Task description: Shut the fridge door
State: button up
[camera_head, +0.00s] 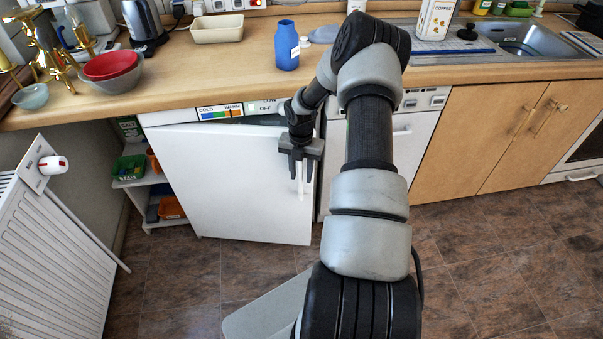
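The white fridge door (225,180) stands partly open under the counter. Its right side swings out toward me, and its top edge shows a gap to the fridge body (220,113). A light vertical handle (300,182) is near the door's right edge. My gripper (299,172) points down at the upper part of this handle, by the door's right edge. I cannot tell whether its fingers touch the handle or are closed on it. My arm hides part of the area right of the door.
A white radiator (60,250) stands at the left. A small shelf (150,190) with boxes is left of the fridge. A white appliance (415,140) and wooden cupboards (510,135) are to the right. The counter (190,60) holds a blue bottle (286,46) and bowls. Tiled floor is clear in front.

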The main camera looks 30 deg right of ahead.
notch_tip(320, 180, up, 17)
jog(key=p, duration=0.3)
jog(key=shift+r, duration=0.2)
